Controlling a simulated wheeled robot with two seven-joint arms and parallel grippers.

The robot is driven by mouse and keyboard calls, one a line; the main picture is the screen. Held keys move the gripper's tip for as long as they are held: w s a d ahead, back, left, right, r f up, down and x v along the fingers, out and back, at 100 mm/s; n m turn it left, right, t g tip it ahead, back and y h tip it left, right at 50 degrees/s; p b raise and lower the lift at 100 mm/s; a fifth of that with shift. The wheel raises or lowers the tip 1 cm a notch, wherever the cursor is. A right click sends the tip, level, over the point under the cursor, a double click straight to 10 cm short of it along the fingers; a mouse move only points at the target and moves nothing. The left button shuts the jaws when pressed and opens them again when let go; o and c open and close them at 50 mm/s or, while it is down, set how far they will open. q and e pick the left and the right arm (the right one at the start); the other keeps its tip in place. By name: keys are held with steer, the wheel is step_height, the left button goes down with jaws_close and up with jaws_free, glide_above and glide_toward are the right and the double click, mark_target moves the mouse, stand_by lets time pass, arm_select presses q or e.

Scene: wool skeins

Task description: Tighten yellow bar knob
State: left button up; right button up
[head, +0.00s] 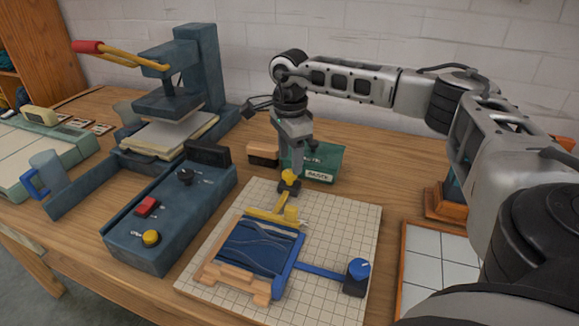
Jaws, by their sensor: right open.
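The yellow bar knob (289,176) sits on a small dark block at the back of the gridded board (340,222). A yellow arm links it to the yellow bar (265,217) along the back of a blue wool piece (258,247) in a wooden frame. My right gripper (292,160) points down directly over the knob, open, its fingertips close to the knob's top. I cannot tell whether they touch it or straddle it. A short yellow cylinder (291,213) stands at the bar's right end. My left gripper is out of view.
A blue knob (358,268) on a blue bar is at the board's right. A control box (170,220) with red and yellow buttons stands left. A dark press (185,90) is behind it. A green box (315,162) and a brush (262,154) lie behind the gripper.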

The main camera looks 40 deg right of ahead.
mark_target(289, 172)
steer(key=shift+f, duration=1.95)
steer(key=c, duration=1)
